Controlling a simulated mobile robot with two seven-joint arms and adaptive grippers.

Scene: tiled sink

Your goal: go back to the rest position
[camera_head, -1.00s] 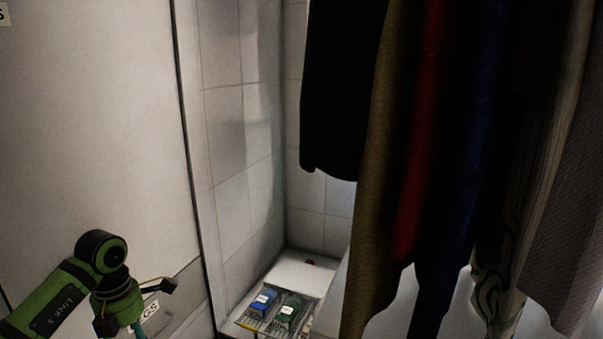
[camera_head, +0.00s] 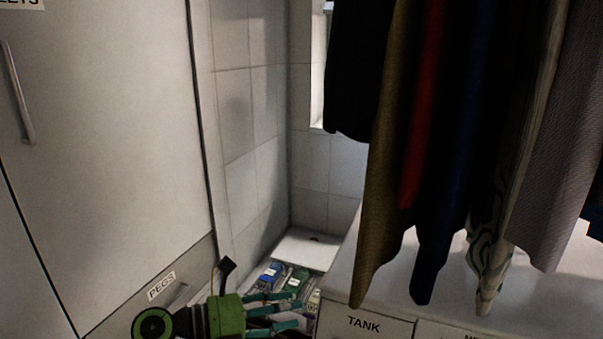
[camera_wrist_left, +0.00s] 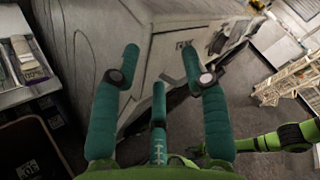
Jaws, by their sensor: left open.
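My left gripper (camera_head: 272,314) shows at the bottom of the head view, with a green body and teal fingers pointing right. In the left wrist view its teal fingers (camera_wrist_left: 165,75) are spread apart with nothing between them. The gripper is open and empty. In the head view it is in front of a shelf with small blue and green packets. My right gripper is not clearly seen; a green arm link of mine (camera_wrist_left: 275,138) shows at the right of the left wrist view.
Several garments (camera_head: 440,130) hang at the right. A white cabinet (camera_head: 95,130) stands at the left, with a drawer labelled PEGS (camera_head: 161,286) below. A blue packet (camera_head: 271,273) and a green packet (camera_head: 295,281) lie behind the gripper. A unit labelled TANK (camera_head: 364,324) is at right. A wooden rack (camera_wrist_left: 290,80) stands on the floor.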

